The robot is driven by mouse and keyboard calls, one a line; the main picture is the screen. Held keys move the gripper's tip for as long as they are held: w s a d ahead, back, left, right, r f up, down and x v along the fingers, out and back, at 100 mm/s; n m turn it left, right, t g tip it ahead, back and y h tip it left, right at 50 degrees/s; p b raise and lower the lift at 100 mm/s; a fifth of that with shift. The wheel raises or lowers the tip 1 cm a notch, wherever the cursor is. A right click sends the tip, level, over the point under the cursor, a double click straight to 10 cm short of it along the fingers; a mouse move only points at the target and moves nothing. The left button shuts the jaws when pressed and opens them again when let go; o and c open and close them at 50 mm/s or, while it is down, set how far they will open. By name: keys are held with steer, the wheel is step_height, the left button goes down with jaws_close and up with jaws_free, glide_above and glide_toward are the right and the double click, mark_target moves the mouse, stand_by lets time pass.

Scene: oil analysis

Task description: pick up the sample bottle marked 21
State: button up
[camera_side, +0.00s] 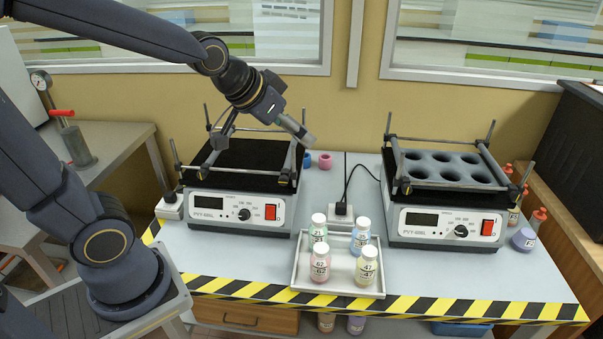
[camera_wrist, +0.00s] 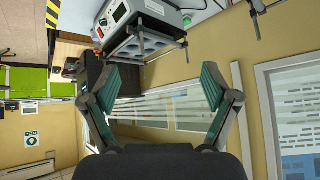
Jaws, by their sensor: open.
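The light green bottle (camera_side: 318,230) stands upright at the back left of a grey tray (camera_side: 300,277); its small label seems to read 21. A blue bottle (camera_side: 361,236), a pink bottle marked 62 (camera_side: 320,262) and a pale yellow bottle marked 47 (camera_side: 366,268) share the tray. All have white caps. My gripper (camera_side: 262,135) is open and empty above the left machine, up and left of the bottles. In the wrist view my gripper's fingers (camera_wrist: 167,80) are spread with nothing between them, and no sample bottle can be made out.
The left machine (camera_side: 235,207) has a black top and upright metal rods behind and left of the tray. The right machine (camera_side: 445,222) carries a rack with several round holes. A power socket and cable (camera_side: 342,209) lie between them. Striped tape marks the table's front edge.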

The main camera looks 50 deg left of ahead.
steer(key=w+a+f+g, duration=0.1)
steer(key=w+f, duration=0.4)
steer(key=f, duration=0.3)
steer(key=g, duration=0.3)
glide_toward(318, 230)
steer(key=shift+n, duration=0.4)
steer(key=w+f, duration=0.1)
steer(key=f, duration=0.1)
steer(key=w+a+f, duration=0.2)
steer(key=f, duration=0.1)
steer(key=shift+f, duration=0.35)
steer(key=shift+d+x, duration=0.1)
steer(key=shift+x, duration=1.45)
steer(key=shift+d+x, duration=0.15)
steer(key=shift+x, duration=1.4)
steer(key=shift+s, duration=0.15)
steer(key=shift+c, duration=0.3)
steer(key=c, duration=1.3)
steer(key=shift+r, duration=0.1)
